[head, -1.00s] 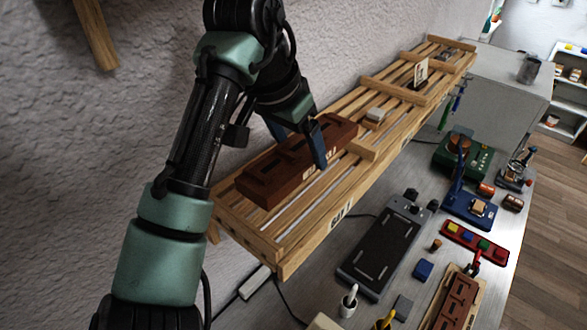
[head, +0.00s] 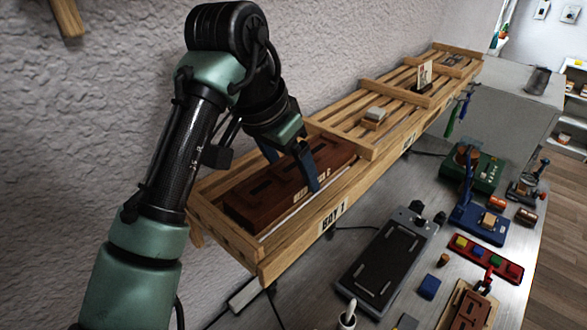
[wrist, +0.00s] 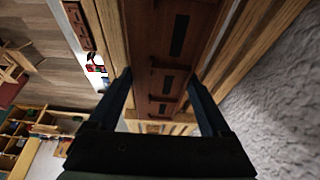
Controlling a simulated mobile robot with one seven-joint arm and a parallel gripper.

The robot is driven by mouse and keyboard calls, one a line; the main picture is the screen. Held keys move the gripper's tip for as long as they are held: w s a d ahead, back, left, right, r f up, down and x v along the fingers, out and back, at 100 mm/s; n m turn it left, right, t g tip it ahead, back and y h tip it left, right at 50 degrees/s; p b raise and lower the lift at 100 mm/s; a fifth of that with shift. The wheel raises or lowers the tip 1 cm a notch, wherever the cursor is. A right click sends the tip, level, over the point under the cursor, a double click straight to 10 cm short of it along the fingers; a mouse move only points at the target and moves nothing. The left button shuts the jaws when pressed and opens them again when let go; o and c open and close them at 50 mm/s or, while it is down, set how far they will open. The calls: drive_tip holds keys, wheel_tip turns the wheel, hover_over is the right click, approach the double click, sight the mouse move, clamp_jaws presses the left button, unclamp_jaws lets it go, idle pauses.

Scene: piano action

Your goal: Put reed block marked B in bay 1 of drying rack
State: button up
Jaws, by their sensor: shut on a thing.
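The long dark red-brown reed block (head: 262,196) lies lengthwise within the near bay of the wooden drying rack (head: 268,262). That bay's front rail carries a label reading "BAY 1" (head: 334,217). A pale label on the block's front side is partly covered by a finger, and I cannot read its letter for sure. My gripper (head: 292,168) is shut across the block's width, one blue finger on each side. The wrist view shows the block's slotted top (wrist: 167,60) between both fingers. The block sits low between the rails; I cannot tell whether it fully rests on the slats.
A small pale block (head: 375,114) sits in the rack's middle bay, past a wooden divider. A white card (head: 424,75) stands farther along. The bench below holds a dark grey device (head: 385,262), a blue fixture (head: 480,222) and another red-brown block (head: 465,305). The textured wall runs close behind the rack.

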drive_tip(key=shift+s+a, duration=0.1)
drive_tip(key=shift+a, duration=0.05)
drive_tip(key=o, duration=1.3)
drive_tip(key=shift+s, duration=0.1)
drive_tip(key=shift+o, duration=0.9)
drive_tip(key=shift+d, duration=0.2)
drive_tip(key=b+v, duration=0.1)
drive_tip(key=v, duration=0.6)
drive_tip(key=shift+a+r, duration=0.2)
drive_tip(key=shift+r, duration=0.1)
drive_tip(key=shift+d, duration=0.1)
